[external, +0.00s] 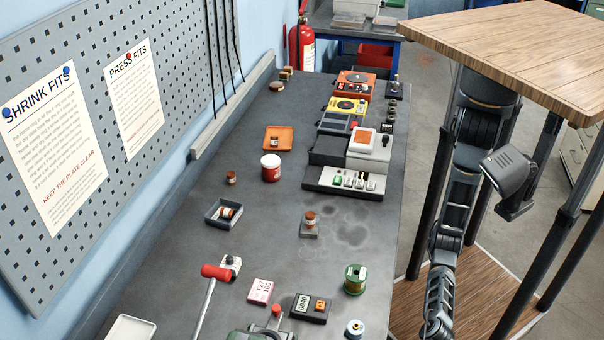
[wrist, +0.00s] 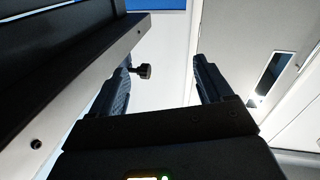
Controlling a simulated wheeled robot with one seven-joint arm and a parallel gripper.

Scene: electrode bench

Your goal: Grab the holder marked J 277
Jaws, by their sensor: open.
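No marking J 277 is legible, so I cannot tell which thing is that holder. Small brown-topped pieces are on the grey bench (external: 265,240): one stands alone (external: 231,178), one lies in a grey tray (external: 212,220), and one stands on a small grey block (external: 309,229). In the wrist view my gripper (wrist: 162,66) is open, with nothing between its fingers. It faces pale panels, and no bench object shows there. In the external view my arm is at the right, off the bench; I cannot make out the gripper there.
A red-white jar (external: 270,170), an orange tray (external: 278,138), a pink card block (external: 261,291) and a green spool (external: 355,280) stand on the bench. Instruments (external: 346,180) line its right edge. A wooden table (external: 510,40) is beside my arm. The bench's middle has bare room.

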